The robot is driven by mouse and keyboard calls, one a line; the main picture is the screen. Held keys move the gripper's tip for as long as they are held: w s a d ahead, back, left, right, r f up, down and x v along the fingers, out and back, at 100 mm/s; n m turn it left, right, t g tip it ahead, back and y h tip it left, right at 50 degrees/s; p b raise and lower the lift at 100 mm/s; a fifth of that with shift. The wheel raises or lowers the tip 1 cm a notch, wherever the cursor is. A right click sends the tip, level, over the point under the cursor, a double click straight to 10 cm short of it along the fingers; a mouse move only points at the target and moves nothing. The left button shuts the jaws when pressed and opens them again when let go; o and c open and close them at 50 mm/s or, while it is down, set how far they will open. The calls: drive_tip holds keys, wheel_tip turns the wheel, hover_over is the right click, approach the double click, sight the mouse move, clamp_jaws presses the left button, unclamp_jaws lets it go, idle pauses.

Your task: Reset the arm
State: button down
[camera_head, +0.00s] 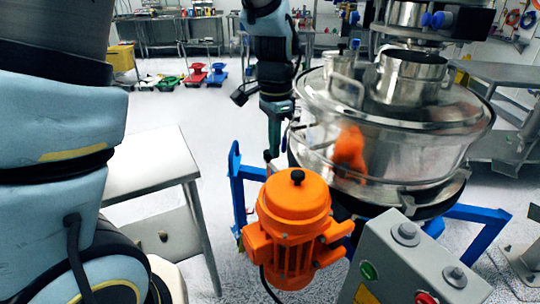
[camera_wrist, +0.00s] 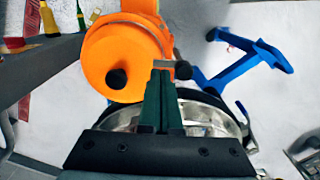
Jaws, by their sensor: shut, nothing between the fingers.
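My gripper (camera_head: 272,153) hangs pointing down in the head view, left of the sifter's steel drum (camera_head: 400,150) and just behind the orange motor (camera_head: 292,215). In the wrist view its dark green fingers (camera_wrist: 160,75) are together with nothing between them. They overlap the orange motor (camera_wrist: 125,60) and the drum's steel rim (camera_wrist: 215,115) in that picture. Whether the fingertips touch anything cannot be told. My blue-grey arm links show at the top of the head view.
A blue frame (camera_head: 240,185) surrounds the sifter base and also shows in the wrist view (camera_wrist: 235,70). A grey control box (camera_head: 410,265) with buttons stands at front right. A steel table (camera_head: 150,165) stands left.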

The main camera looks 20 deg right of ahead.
drive_tip(key=shift+a+r+p, duration=0.1)
drive_tip(key=shift+r+p, duration=0.2)
drive_tip(key=shift+r, duration=0.2)
drive_tip(key=w+a+n+t, duration=0.1)
drive_tip(key=a+n, duration=1.4)
drive_tip(key=a, duration=1.3)
drive_tip(key=shift+w+a+n+t, duration=0.15)
drive_tip(key=shift+n+t, duration=0.15)
drive_tip(key=shift+n, duration=0.1)
drive_tip(key=c, duration=1.5)
unclamp_jaws()
drive_tip(key=shift+r, duration=0.15)
